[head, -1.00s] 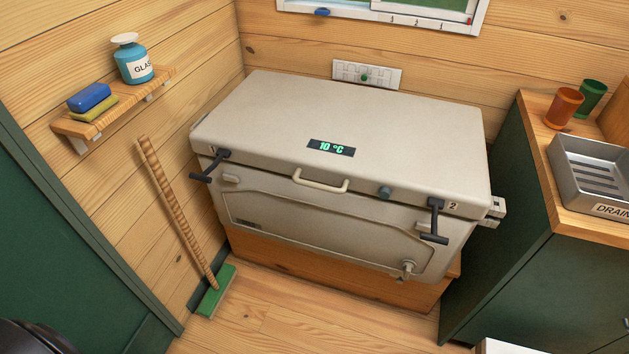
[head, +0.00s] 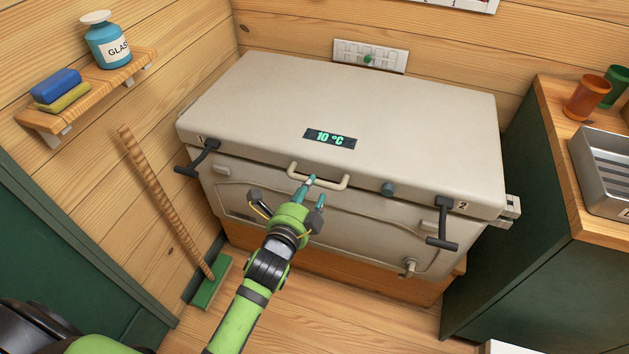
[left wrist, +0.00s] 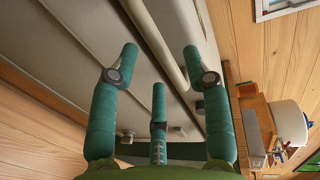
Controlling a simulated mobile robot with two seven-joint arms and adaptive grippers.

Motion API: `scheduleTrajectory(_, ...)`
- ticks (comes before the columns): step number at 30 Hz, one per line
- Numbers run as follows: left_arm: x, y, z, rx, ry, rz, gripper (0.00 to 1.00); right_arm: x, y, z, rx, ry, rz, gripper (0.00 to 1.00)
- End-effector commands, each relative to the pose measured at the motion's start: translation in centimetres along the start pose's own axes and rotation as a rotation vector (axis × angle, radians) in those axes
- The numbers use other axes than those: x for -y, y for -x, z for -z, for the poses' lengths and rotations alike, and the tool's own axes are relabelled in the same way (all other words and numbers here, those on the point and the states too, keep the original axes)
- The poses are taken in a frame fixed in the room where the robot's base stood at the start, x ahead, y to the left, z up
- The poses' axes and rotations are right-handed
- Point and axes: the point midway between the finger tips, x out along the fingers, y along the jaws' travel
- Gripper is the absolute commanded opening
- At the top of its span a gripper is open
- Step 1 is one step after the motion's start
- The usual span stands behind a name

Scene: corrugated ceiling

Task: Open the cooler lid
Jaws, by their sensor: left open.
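The cooler (head: 330,205) is a large beige chest with its lid (head: 390,105) closed and level. A U-shaped cream handle (head: 333,184) is on the lid's front edge. Black latch 1 (head: 200,157) is at the left front, and black latch 2 (head: 442,222) is at the right front. My left gripper (head: 315,190) is open at the left part of the handle. In the left wrist view, its teal fingers (left wrist: 160,65) are spread and empty, with the handle bar (left wrist: 163,48) showing between them; I cannot tell whether they touch it. My right gripper is not in view.
A shelf (head: 135,70) with a blue bottle and sponges is on the left wall. A green-headed broom (head: 165,200) leans below it. A green cabinet (head: 510,260) with cups and a metal drain tray (head: 600,160) stands close at right. A wall panel (head: 370,57) is behind the cooler.

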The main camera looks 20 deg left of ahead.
Motion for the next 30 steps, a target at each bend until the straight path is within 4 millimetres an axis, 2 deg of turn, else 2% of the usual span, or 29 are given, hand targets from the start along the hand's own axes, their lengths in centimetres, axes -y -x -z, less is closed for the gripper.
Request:
scheduleTrajectory(3, 0.1, -2.0, 0.0, 0.000, 0.004, 0.000, 0.48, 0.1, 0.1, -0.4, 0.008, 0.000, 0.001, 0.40)
scheduleTrajectory(7, 0.0, -3.4, 0.0, 0.000, 0.002, -0.001, 0.48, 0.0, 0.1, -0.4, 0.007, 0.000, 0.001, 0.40)
scheduleTrajectory(18, -0.1, -4.2, 0.0, -0.001, 0.004, -0.001, 0.48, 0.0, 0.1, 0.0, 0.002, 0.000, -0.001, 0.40)
scheduleTrajectory(19, -0.1, -4.2, 0.0, -0.001, 0.004, -0.002, 0.40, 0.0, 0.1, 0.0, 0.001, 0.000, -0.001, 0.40)
scheduleTrajectory(22, -0.1, -4.1, 0.0, -0.001, 0.004, -0.002, 0.00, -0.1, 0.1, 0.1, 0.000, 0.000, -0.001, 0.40)
scheduleTrajectory(30, 0.3, -4.2, 0.0, -0.001, 0.003, -0.003, 0.00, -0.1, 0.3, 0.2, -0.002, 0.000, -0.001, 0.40)
